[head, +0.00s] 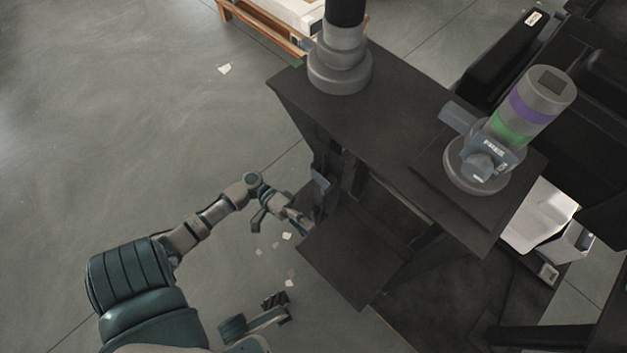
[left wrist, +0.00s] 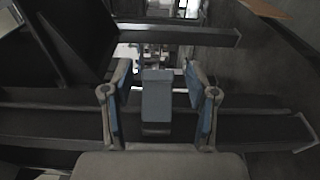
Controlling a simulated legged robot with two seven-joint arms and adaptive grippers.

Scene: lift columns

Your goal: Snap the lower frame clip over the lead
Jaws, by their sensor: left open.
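My left gripper (head: 299,221) reaches from the left to the near side of the dark frame, beside a grey-blue clip-like part (head: 322,188) on its upright. In the left wrist view the left gripper (left wrist: 161,95) is open, with blue pads on its fingers. A grey-blue block (left wrist: 156,100), which looks like the frame clip, stands between the fingers with gaps on both sides. A dark horizontal beam (left wrist: 250,127) runs behind it. I cannot make out the lead in either view.
The dark stand (head: 400,110) carries a grey cylinder base (head: 340,72) and a banded column (head: 525,105). A dark lower panel (head: 350,255) juts out close to my left gripper. Pale scraps (head: 288,237) lie on the floor. The floor at left is mostly clear.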

